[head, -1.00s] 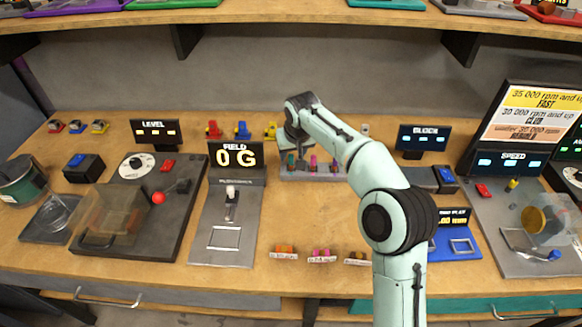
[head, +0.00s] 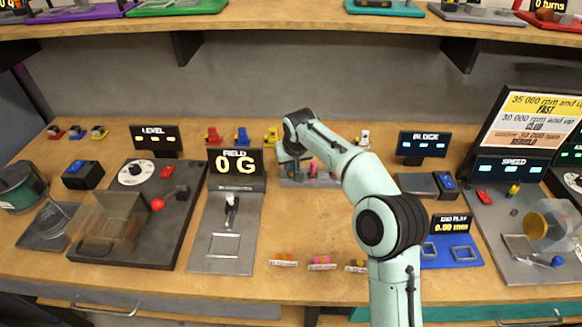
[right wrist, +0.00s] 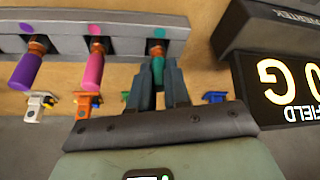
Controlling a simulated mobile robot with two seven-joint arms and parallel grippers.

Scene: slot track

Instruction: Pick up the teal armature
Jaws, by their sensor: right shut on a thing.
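The teal armature (right wrist: 158,72) stands at the end slot of the grey rack (right wrist: 118,42) in the right wrist view. Its copper-coloured end is at the rack beside a teal dot. My right gripper (right wrist: 158,88) is shut on the teal body, one finger on each side. A pink armature (right wrist: 94,72) and a purple armature (right wrist: 27,70) stand in the same rack, apart from the fingers. In the head view my right gripper (head: 289,158) is over the left end of the rack, and my wrist hides most of the teal armature. My left gripper is not in view.
The field display (head: 236,162) stands close left of the rack. Small red, blue and yellow holders (head: 242,136) stand behind it. The end play gauge (head: 450,252) is at the right. Bare wood lies in front of the rack.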

